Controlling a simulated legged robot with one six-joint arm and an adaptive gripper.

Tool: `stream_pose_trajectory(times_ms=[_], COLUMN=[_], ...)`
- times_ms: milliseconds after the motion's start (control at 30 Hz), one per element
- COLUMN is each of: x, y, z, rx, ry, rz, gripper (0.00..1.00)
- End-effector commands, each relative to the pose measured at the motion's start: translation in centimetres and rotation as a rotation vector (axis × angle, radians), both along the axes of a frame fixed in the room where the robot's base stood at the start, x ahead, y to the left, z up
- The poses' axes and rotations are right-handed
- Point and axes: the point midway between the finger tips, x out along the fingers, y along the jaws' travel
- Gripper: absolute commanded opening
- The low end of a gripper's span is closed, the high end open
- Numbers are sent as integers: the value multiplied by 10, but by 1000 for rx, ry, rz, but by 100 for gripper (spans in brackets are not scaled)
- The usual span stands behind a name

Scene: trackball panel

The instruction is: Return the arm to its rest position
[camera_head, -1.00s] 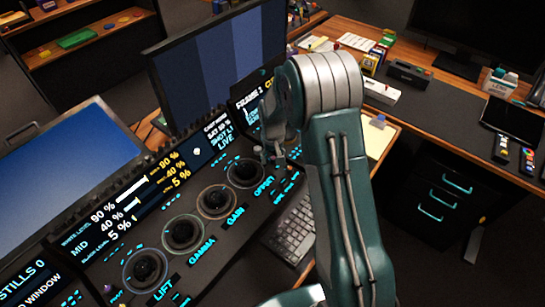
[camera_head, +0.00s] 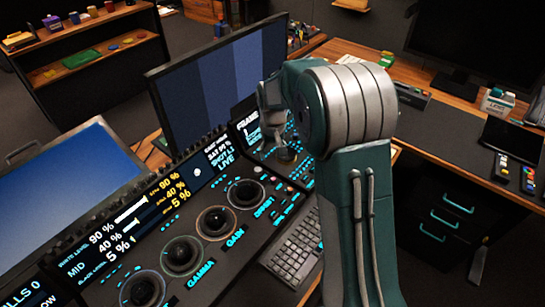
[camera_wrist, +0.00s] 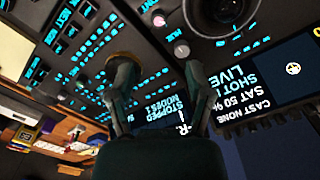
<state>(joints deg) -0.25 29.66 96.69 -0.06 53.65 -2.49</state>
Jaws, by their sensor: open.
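My dark green and grey arm (camera_head: 352,180) rises in the right middle of the head view and bends over at its grey banded joint. My gripper (camera_head: 274,145) hangs at the far end of the trackball panel (camera_head: 215,255), beyond the rightmost trackball (camera_head: 245,193). In the wrist view, my gripper (camera_wrist: 158,72) shows two separated fingers with nothing between them. The panel's lit buttons and a dark round knob (camera_wrist: 122,58) lie behind the fingers. I cannot tell how far the fingertips are from the panel.
A monitor (camera_head: 225,80) stands behind the panel. A wooden desk with a dark mat (camera_head: 445,130) and several small items fills the right side. A shelf (camera_head: 100,60) stands at the back left.

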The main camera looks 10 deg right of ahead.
Motion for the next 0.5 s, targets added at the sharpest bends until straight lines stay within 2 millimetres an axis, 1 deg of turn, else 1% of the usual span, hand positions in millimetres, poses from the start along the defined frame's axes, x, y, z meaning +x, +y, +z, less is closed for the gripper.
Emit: stream_pose_trajectory(times_ms=[367, 467, 500], x=[0, -3, -6], y=[0, 0, 0], z=[0, 7, 14], rx=[0, 0, 0], ry=[0, -10, -19], rz=[0, -1, -2], gripper=[66, 66, 66])
